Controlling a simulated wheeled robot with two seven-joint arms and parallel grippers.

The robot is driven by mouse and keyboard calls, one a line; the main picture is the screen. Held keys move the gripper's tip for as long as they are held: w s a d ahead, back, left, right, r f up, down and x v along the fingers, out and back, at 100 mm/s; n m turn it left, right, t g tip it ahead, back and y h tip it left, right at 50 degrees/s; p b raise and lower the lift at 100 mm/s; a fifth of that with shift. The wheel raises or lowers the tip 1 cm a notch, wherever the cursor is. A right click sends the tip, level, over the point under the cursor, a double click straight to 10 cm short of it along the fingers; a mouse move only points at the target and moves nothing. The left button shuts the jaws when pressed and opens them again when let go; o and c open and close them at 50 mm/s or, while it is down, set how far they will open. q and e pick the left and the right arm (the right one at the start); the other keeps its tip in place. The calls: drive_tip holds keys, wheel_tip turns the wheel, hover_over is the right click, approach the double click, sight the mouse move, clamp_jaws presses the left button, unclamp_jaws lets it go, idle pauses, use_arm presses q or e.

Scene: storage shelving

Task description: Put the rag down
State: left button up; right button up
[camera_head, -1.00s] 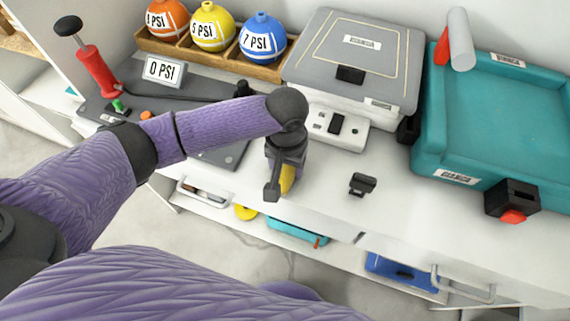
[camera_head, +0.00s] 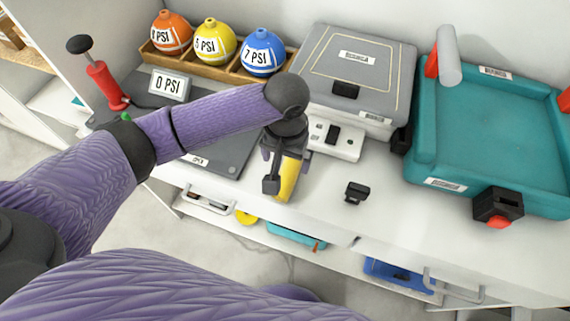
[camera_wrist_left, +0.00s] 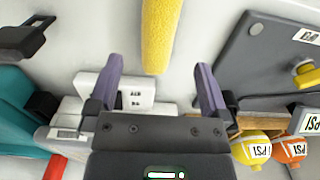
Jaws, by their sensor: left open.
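The rag is a yellow, rough-textured strip (camera_head: 289,180) on the white counter near its front edge, partly hidden behind my left gripper in the head view. In the left wrist view the yellow rag (camera_wrist_left: 158,35) runs from the top edge down to the space ahead of the fingers. My left gripper (camera_head: 276,172) points down over the counter. In the left wrist view its two purple fingers (camera_wrist_left: 155,90) are spread wide, with nothing held between them. The rag lies apart from both fingers. My right gripper is not in view.
A grey case (camera_head: 355,72), a white box (camera_head: 345,142) and a teal tray (camera_head: 490,125) stand right. A small black clip (camera_head: 356,192) lies on the counter. Orange, yellow and blue balls (camera_head: 262,52) sit in a wooden rack (camera_head: 190,62) behind.

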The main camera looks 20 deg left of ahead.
sight(286, 174)
use_arm(q)
wheel_tip(286, 174, up, 6)
drive_tip(key=shift+f+p, duration=0.15)
drive_tip(key=shift+p, duration=0.75)
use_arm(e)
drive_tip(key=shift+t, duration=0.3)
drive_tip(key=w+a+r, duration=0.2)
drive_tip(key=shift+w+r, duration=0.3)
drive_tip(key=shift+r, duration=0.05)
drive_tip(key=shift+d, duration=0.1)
